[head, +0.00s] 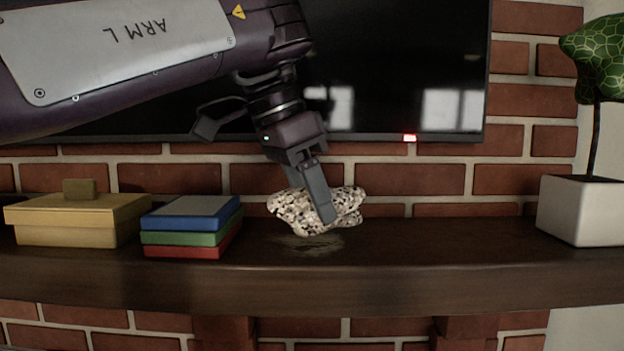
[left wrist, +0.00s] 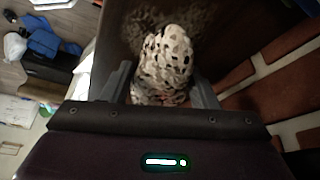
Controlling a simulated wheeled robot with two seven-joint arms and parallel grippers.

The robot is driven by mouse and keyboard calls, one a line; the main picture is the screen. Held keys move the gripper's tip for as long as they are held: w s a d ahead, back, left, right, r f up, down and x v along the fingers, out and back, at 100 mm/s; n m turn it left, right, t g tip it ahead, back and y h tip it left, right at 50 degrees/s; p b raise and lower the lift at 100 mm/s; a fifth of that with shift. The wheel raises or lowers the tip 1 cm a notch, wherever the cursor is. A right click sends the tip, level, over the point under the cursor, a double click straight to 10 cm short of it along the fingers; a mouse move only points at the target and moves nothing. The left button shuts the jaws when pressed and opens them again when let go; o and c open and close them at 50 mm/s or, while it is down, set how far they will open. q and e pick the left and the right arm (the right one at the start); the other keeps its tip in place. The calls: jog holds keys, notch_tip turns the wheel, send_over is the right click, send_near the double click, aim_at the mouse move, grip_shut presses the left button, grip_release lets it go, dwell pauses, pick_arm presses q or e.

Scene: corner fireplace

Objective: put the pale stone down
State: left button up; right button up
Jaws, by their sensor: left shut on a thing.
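The pale stone (head: 292,212) is speckled with dark and tan patches. In the head view it is at the middle of the dark wooden mantel shelf (head: 440,275), low over the top, with a dull reflection under it. I cannot tell if it touches the shelf. My left gripper (head: 318,196) comes down from above and is shut on the stone, one finger across its front. In the left wrist view the stone (left wrist: 163,62) sits between the two fingers (left wrist: 160,88). My right gripper is not in view.
Left of the stone are stacked blue, green and red books (head: 190,225) and a yellow lidded box (head: 80,218). A white pot (head: 585,210) with a green plant stands at the right end. A dark screen (head: 400,60) hangs behind. The shelf between stone and pot is clear.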

pick_arm(q)
jog(key=shift+d+f+b, duration=0.1)
jog(key=shift+f+b, duration=0.2)
jog(key=shift+f, duration=0.25)
dwell(0.4)
jog(key=o, duration=1.4)
jog(key=shift+s, duration=0.1)
jog(key=shift+o, duration=0.2)
jog(key=v, duration=0.7)
jog(key=shift+f+p, duration=0.1)
jog(key=shift+p, duration=0.2)
jog(key=shift+a+r, duration=0.25)
jog(key=shift+r, duration=0.1)
